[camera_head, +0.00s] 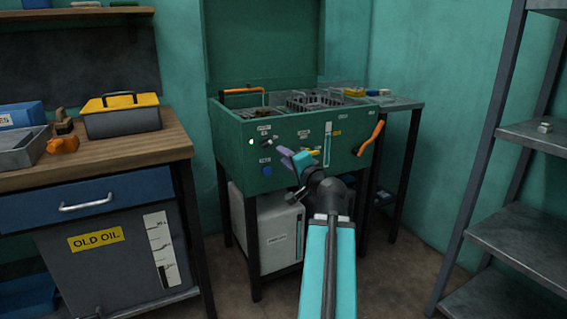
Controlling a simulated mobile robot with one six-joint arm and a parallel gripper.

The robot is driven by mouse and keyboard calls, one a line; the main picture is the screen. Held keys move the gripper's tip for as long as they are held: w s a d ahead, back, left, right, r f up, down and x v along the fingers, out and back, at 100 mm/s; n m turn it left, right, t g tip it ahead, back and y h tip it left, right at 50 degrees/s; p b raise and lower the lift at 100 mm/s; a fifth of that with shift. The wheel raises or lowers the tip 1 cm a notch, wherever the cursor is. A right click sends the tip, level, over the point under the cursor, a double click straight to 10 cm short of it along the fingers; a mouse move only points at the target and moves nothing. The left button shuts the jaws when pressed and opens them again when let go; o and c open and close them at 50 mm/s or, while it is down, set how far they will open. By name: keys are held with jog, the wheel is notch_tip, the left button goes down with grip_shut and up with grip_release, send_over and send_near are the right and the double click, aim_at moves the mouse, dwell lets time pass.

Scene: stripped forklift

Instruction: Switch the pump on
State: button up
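The green washer cabinet (232,149) stands in the middle with its lid raised. On the left of its front panel are a small dark knob or switch (266,142) under a label, a small white spot (250,141) and a blue round button (267,170) under another label. The labels are too small to read, so I cannot tell which control is the pump's. My gripper (287,153), with purplish fingers, is in front of the panel, just right of these controls. No held object shows. I cannot tell whether the fingers touch the panel or how far apart they are.
An orange lever (370,138) sticks out at the panel's right. A white container (279,232) stands below the cabinet. A workbench (150,148) with a yellow-lidded toolbox (122,115) is on the left. Metal shelving (525,236) stands on the right. Some floor shows between.

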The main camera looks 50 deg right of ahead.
jog(key=shift+b+v, duration=0.85)
jog(key=shift+b, duration=1.5)
jog(key=shift+s+a+b, duration=0.2)
jog(key=shift+s+b, duration=0.1)
jog(key=shift+b, duration=0.3)
